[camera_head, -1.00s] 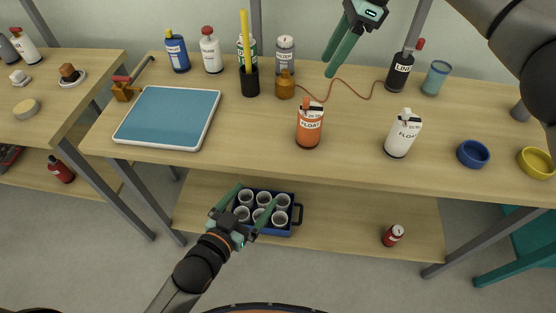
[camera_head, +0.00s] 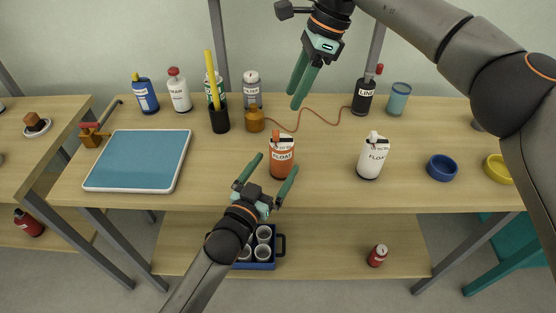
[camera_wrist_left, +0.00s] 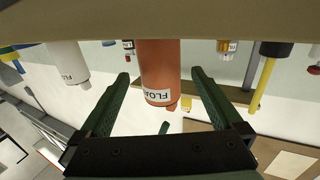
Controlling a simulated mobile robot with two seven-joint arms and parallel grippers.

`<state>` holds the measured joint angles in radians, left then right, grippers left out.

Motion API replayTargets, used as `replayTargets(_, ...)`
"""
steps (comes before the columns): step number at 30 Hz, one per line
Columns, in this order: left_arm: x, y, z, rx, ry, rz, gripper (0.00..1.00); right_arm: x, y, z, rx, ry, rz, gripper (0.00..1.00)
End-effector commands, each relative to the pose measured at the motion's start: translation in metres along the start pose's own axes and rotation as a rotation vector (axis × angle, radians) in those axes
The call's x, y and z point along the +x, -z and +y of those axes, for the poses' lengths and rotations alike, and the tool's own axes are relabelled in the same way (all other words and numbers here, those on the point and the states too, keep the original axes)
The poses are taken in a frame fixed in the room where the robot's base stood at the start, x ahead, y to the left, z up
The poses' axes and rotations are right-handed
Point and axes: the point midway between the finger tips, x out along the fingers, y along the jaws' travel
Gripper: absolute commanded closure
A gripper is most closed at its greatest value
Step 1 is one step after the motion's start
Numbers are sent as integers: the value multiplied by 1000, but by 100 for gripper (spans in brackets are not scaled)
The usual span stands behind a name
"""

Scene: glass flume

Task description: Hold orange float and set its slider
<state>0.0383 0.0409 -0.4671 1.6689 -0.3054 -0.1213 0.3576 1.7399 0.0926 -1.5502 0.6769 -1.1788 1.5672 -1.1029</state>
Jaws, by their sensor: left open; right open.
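The orange float (camera_head: 282,162) stands upright on the table, with a white FLOAT label and a dark and orange top piece. My left gripper (camera_head: 270,168) is open in front of it. In the left wrist view the float (camera_wrist_left: 159,70) shows upside down between the two spread fingers of my left gripper (camera_wrist_left: 162,85); I cannot tell whether they touch it. The setting of its slider is too small to read. My right gripper (camera_head: 300,92) is empty, high above the back of the table, its fingers pointing down and slightly parted.
A white float (camera_head: 373,158) stands to the right, with a blue bowl (camera_head: 442,168) beyond it. A brown bottle (camera_head: 255,121) with an orange cord and a black pen cup (camera_head: 220,121) stand behind. A blue tray (camera_head: 138,160) lies left. A crate of cups (camera_head: 279,244) sits on the lower shelf.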

Motion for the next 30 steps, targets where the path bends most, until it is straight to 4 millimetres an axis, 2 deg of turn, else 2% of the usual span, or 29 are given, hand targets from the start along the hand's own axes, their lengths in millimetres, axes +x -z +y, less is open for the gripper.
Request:
replayTargets(1,8,1,0,1,-1,2,0,0,0,0,0,0,0,50)
replayTargets(6,24,0,0,1,0,1,0,0,0,0,0,0,0,50)
replayTargets(18,29,0,0,0,0,0,1,0,0,0,0,0,0,50)
replayTargets(30,29,0,0,1,0,0,46,0,0,0,0,0,0,50)
